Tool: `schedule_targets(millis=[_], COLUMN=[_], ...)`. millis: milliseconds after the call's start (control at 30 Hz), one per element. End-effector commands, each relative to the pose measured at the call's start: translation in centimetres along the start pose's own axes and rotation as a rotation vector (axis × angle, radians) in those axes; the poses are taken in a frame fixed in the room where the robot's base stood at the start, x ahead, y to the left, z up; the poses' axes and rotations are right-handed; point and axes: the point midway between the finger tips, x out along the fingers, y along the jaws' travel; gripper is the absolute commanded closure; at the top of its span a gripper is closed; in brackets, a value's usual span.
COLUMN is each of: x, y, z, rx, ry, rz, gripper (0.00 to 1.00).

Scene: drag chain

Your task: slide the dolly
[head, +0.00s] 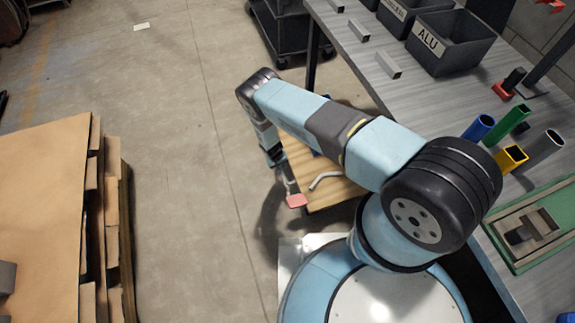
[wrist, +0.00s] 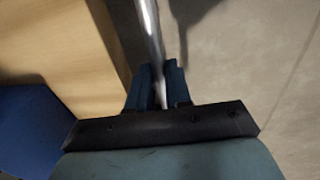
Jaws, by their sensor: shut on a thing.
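The dolly (head: 338,193) has a light wooden deck and stands on the floor beside the workbench, partly hidden under my arm in the head view. In the wrist view its wooden deck (wrist: 50,40) fills the upper left. A shiny metal bar (wrist: 149,30) runs down between my fingers. My gripper (wrist: 158,82) is shut on this bar, beside the deck's edge. In the head view my gripper (head: 274,155) is small and at the deck's far left side, so the grip is hard to see there.
A pale curved metal piece (head: 325,178) and a pink tag (head: 296,200) show at the deck. A blue thing (wrist: 32,125) is at left in the wrist view. The workbench (head: 440,100) is at right, stacked boards (head: 40,190) at left, a dark cart (head: 285,25) behind. Floor between is clear.

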Motion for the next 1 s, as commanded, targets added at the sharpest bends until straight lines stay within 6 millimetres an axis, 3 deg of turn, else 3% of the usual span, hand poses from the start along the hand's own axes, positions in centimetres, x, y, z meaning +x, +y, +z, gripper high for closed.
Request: schedule_targets(millis=[200, 633, 667, 900, 1000], x=[-0.21, -0.27, -0.27, -0.26, -0.26], y=[-1.05, -1.22, -1.22, -1.21, -1.2], z=[-0.03, -0.07, -0.07, -0.05, -0.04], rx=[-0.002, -0.001, -0.001, -0.001, -0.001], ry=[0.0, 0.001, 0.001, 0.001, 0.001], rz=[0.0, 0.0, 0.0, 0.0, 0.0], gripper=[1.0, 1.0, 0.78, 0.56, 0.56])
